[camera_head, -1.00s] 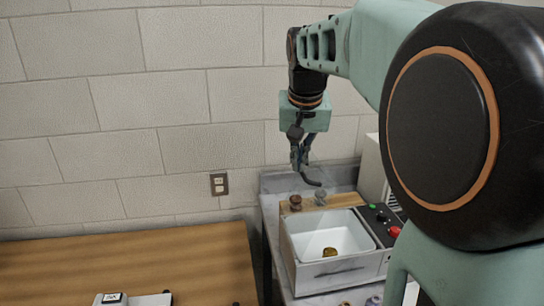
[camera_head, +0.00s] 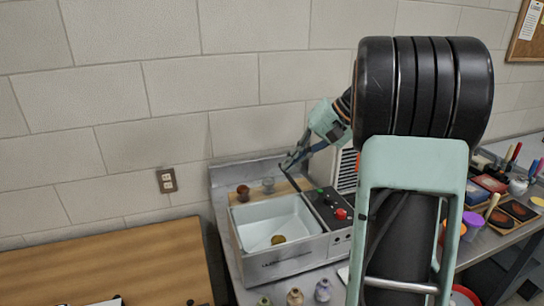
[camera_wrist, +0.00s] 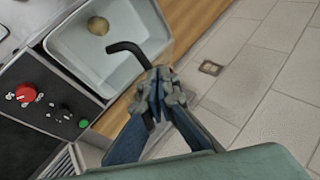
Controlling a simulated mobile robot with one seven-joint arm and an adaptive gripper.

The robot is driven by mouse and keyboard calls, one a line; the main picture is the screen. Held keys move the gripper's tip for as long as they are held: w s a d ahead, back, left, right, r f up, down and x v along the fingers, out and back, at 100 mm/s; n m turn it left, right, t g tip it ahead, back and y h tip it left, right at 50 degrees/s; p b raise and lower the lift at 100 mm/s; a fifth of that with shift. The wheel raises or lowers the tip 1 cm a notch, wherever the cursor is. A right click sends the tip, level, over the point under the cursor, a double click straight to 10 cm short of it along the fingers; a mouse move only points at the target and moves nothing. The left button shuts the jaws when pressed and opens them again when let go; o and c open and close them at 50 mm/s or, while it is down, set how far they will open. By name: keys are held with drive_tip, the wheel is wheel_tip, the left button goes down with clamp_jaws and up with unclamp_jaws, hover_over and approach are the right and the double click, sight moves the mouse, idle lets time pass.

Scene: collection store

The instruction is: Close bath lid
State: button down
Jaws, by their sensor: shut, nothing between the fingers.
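The bath (camera_head: 290,258) is a grey box with a white basin, standing open on the bench. A small brown round object lies in the basin; it also shows in the wrist view (camera_wrist: 98,26). I cannot make out a separate lid. My gripper (camera_head: 290,163) is shut and empty, above the back right corner of the bath near the control panel. In the wrist view my gripper (camera_wrist: 155,85) is beside the basin's edge. A dark bent rod (camera_wrist: 122,46) shows at the fingertips, over the basin's edge; I cannot tell what it belongs to.
The control panel (camera_head: 326,207) with a red knob and green button adjoins the bath's right side. Two small jars stand on a wooden strip behind it. Several small bottles (camera_head: 295,297) stand in front. A wooden table (camera_head: 110,270) is at left, a cluttered bench at right.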

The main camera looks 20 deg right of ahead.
drive_tip(key=d+f+y+b, duration=0.1)
drive_tip(key=d+f, duration=0.1)
drive_tip(key=f, duration=0.1)
drive_tip(key=d+f+y+b, duration=0.1)
drive_tip(key=d+f, duration=0.1)
drive_tip(key=f, duration=0.2)
drive_tip(key=d+f+y+b, duration=0.1)
drive_tip(key=d+f, duration=0.1)
drive_tip(key=f, duration=0.1)
drive_tip(key=shift+d+f+m+y+b, duration=0.15)
drive_tip(key=shift+d+m+y+b, duration=0.15)
drive_tip(key=shift+d+m+b, duration=0.1)
drive_tip(key=shift+d+f, duration=0.3)
drive_tip(key=shift+f, duration=0.5)
drive_tip(key=shift+r, duration=0.15)
